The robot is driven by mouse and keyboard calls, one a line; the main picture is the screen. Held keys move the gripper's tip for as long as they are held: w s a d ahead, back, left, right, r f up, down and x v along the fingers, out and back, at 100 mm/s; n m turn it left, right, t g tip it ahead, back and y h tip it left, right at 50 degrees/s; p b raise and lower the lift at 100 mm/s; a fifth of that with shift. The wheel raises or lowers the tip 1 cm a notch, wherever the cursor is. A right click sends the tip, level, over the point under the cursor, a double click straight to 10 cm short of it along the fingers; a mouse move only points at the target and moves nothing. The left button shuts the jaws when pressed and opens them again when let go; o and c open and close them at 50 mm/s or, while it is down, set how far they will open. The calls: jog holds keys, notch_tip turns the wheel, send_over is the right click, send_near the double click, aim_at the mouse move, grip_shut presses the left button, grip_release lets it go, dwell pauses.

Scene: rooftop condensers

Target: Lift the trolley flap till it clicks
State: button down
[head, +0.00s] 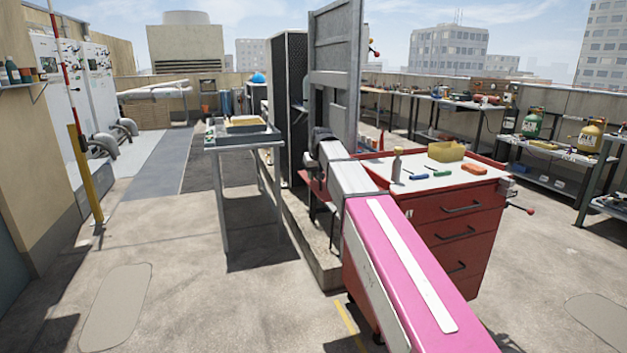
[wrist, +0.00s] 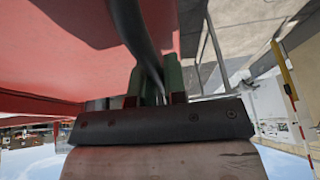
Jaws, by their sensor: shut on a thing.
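The red tool trolley (head: 455,225) stands right of centre in the head view, with drawers and a pale top. A small red panel (head: 312,184), probably its flap, shows left of it, mostly hidden behind my arm; its angle is unclear. In the wrist view a large red surface (wrist: 50,55) fills the upper left. My gripper (wrist: 155,82) is shut on a dark curved bar (wrist: 134,25) that runs between its green-padded fingers in front of the red surface. The bar looks like the flap's handle. In the head view my fingertips are hidden.
A tall grey panel (head: 336,70) stands upright just behind my gripper. A metal side table (head: 243,140) stands to the left. The floor at front left is clear.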

dwell(0.3)
jog(key=c, duration=1.2)
grip_release()
jog(key=v, duration=1)
jog(key=shift+s+r, duration=0.1)
jog(key=shift+r, duration=0.3)
jog(key=shift+s, duration=0.1)
